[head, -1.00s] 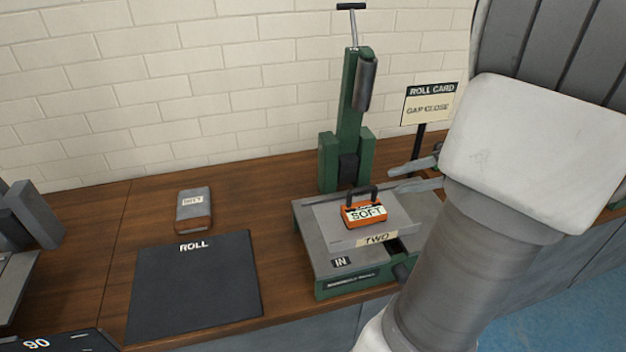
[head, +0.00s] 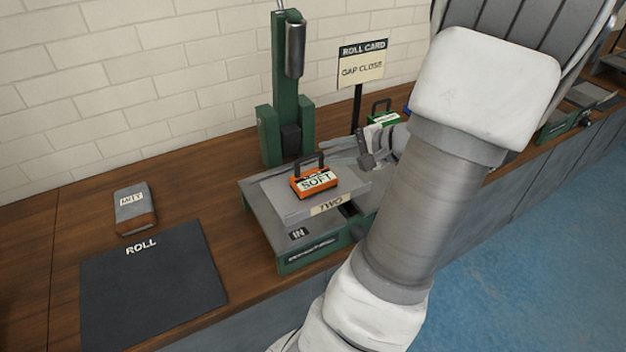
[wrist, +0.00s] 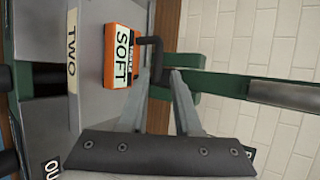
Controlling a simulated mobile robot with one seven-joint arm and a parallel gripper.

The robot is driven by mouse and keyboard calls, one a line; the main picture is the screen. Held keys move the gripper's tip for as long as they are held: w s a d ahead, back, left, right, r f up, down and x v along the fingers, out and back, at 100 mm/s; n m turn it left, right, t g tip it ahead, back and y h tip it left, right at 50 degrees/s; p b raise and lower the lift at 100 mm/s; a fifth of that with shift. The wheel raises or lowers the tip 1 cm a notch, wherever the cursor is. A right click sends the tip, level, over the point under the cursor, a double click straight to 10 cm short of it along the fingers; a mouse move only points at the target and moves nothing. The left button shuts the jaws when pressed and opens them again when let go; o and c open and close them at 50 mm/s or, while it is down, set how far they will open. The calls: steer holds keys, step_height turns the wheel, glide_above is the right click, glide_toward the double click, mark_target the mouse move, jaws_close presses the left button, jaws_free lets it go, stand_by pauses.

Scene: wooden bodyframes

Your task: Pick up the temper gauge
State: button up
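An orange block labelled SOFT (head: 316,183), which looks like the temper gauge, has a dark loop handle on top. It rests on the grey plate marked TWO (head: 285,205) of the green rolling machine (head: 290,262). In the wrist view the orange block (wrist: 117,52) is left of the fingertips, with its handle pointing towards them. My gripper (head: 367,150) is to the right of the block and a little above the plate. In the wrist view my gripper (wrist: 164,76) is open with nothing between its fingers, and the handle is close to the left fingertip.
The machine's green upright (head: 284,110) stands behind the block. A ROLL CARD sign (head: 362,62) reads GAP CLOSE. A grey-brown block (head: 134,212) and a dark ROLL mat (head: 150,285) lie at left. Wood between them is clear.

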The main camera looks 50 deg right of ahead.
mark_target(313, 156)
steer(key=shift+b+x, duration=0.4)
steer(key=shift+x, duration=3.05)
steer(key=shift+s+f, duration=0.1)
jaws_close()
